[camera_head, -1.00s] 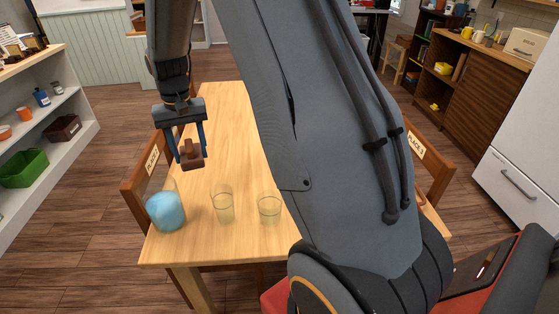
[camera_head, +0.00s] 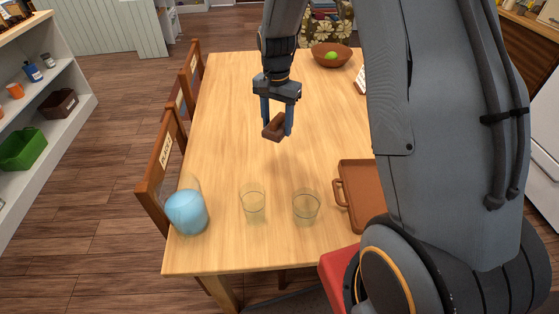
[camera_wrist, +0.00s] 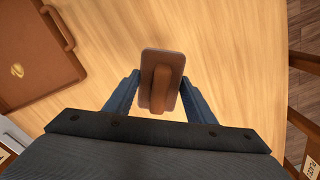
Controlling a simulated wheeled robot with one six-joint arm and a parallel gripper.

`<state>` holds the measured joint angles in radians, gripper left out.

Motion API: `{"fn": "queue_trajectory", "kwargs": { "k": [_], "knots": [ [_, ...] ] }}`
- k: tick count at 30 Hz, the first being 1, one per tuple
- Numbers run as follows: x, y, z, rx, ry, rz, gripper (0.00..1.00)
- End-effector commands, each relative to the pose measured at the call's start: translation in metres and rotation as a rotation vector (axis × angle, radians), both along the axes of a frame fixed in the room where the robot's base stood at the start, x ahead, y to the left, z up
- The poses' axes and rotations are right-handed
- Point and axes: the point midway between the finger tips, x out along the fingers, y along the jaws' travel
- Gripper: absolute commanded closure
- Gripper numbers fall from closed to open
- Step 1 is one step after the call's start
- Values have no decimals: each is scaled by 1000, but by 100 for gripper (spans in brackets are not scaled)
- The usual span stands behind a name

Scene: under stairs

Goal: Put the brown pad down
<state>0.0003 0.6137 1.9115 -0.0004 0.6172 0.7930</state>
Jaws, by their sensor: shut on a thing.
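The brown pad (camera_head: 273,127) is a small brown block with a raised handle. My gripper (camera_head: 277,118) is shut on it and holds it over the wooden table (camera_head: 225,113), toward the left of the middle. In the wrist view the pad (camera_wrist: 174,62) sits between the two blue fingers, its handle toward the camera, with bare table around it. The pad looks raised above the tabletop, but the exact gap is hard to tell.
A jar with blue contents (camera_head: 186,212) and two clear glasses (camera_head: 253,204) (camera_head: 306,207) stand at the near edge. A brown tray (camera_head: 356,166) lies at right. A bowl with green fruit (camera_head: 331,56) is at the far end. Chairs (camera_head: 160,160) line the left side.

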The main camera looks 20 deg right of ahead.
Motion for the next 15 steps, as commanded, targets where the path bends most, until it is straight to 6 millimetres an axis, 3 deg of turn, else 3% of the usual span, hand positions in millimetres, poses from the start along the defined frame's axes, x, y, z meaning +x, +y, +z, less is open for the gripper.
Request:
{"fn": "queue_trajectory", "kwargs": {
  "k": [6, 15],
  "knots": [
    [-4, -1, -27, 0, 1, -177, 74],
    [-5, 0, -72, -1, 2, -192, 74]
  ]
}}
